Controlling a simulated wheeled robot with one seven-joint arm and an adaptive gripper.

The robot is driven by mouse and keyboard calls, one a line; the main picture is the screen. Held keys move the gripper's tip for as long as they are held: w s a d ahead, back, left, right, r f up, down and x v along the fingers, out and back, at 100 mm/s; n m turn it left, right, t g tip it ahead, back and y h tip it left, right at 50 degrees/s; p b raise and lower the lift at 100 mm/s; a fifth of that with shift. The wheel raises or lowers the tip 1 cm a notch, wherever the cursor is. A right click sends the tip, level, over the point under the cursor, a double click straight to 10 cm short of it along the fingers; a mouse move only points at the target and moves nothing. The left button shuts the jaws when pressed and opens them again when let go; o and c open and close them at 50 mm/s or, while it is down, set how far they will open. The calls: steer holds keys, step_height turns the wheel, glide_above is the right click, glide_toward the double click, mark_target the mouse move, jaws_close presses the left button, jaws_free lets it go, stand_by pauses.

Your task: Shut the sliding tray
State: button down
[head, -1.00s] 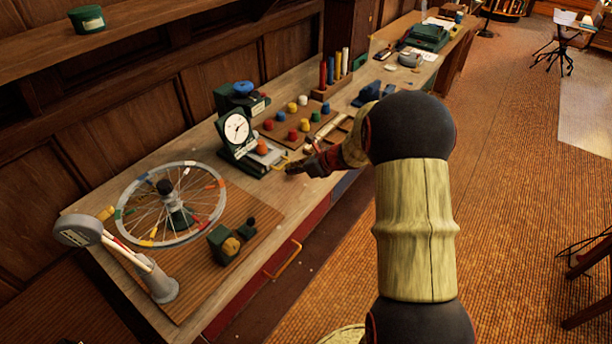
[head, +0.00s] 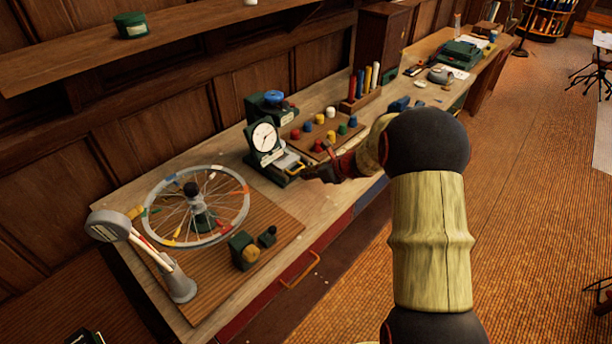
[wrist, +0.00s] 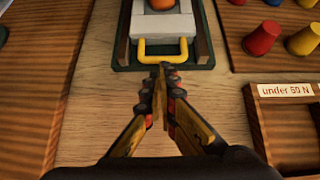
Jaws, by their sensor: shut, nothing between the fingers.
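The sliding tray (head: 288,161) is a light grey slab at the foot of a dark green dial device (head: 263,140). It sticks out in front of the dial. In the head view my gripper (head: 309,174) is dark and small beside the tray.
A spoked wheel (head: 150,208) stands on a ribbed board at the left. A board with coloured knobs (head: 308,137) lies behind my gripper, and a wooden box labelled "under 50 N" (wrist: 288,92) is at right. A drawer with an orange handle (head: 300,270) is below the bench edge.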

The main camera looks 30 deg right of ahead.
steer(key=v, duration=1.1)
steer(key=shift+s+d+r, duration=0.1)
steer(key=shift+r, duration=0.05)
steer(key=s+a+f+n, duration=0.1)
steer(key=n, duration=0.1)
steer(key=s+a+f+n+g, duration=0.1)
steer(key=s+n, duration=0.1)
steer(key=s+a+f+n+g, duration=0.1)
steer(key=s+n, duration=0.1)
steer(key=shift+f+y, duration=0.25)
steer(key=shift+y, duration=0.15)
steer(key=s+a+r+n+g+h, duration=0.1)
steer(key=s+a+r+n+h, duration=0.1)
steer(key=s+a+r+n, duration=0.45)
steer(key=s+a+r+n+g+h, duration=0.1)
steer(key=s+a+n+g, duration=0.15)
steer(key=s+n, duration=0.65)
steer(key=s+a+r+n+g+h, duration=0.1)
steer(key=s+a+r+n+h, duration=0.1)
steer(key=s+a+r+n, duration=0.45)
steer(key=s+a+r+n+t, duration=0.1)
steer(key=a+n, duration=0.1)
steer(key=s+a+r+n+t, duration=0.1)
steer(key=s, duration=0.1)
steer(key=shift+a+r+n+t+y, duration=0.2)
steer(key=shift+a+n+t+y, duration=0.1)
steer(key=shift+a+n+t, duration=0.1)
